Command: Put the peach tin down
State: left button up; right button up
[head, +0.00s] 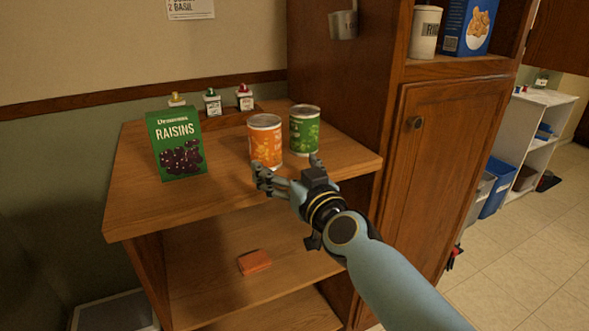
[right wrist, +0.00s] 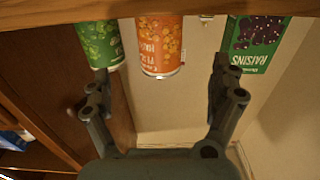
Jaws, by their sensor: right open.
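The peach tin is the orange can (head: 265,140) standing upright on the wooden shelf top (head: 225,190). It also shows in the right wrist view (right wrist: 160,45), upside down in that picture, between and beyond the fingers. My right gripper (head: 285,168) is open and empty, just in front of the orange can. In the right wrist view its two fingers (right wrist: 162,92) are spread wide with a gap to the can. My left gripper is not in view.
A green can (head: 304,130) stands right of the orange can. A green raisins box (head: 177,145) stands to the left. Small bottles with coloured caps (head: 212,102) stand behind. A reddish block (head: 254,262) lies on the lower shelf. A tall cabinet (head: 445,170) bounds the right side.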

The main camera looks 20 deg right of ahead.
jog(key=s+d+f+g, duration=0.1)
jog(key=s+f+g, duration=0.2)
jog(key=s+f, duration=0.5)
jog(key=s+f+g, duration=0.2)
jog(key=s+f, duration=0.1)
jog(key=f, duration=1)
jog(key=s+d+f+g, duration=0.1)
jog(key=s+f+g, duration=0.2)
jog(key=s+f, duration=0.5)
jog(key=s+d+f+g, duration=0.2)
jog(key=s+f+g, duration=0.1)
jog(key=s+f, duration=0.6)
jog(key=s+d+f+g, duration=0.3)
jog(key=s+f, duration=0.6)
jog(key=s, duration=0.7)
jog(key=shift+g+h, duration=0.4)
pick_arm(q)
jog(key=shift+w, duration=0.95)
pick_arm(e)
jog(key=shift+o, duration=0.3)
jog(key=s+d+f+g, duration=0.2)
jog(key=s, duration=0.9)
jog(key=shift+d+h, duration=0.2)
jog(key=shift+h, duration=0.1)
jog(key=shift+w, duration=0.1)
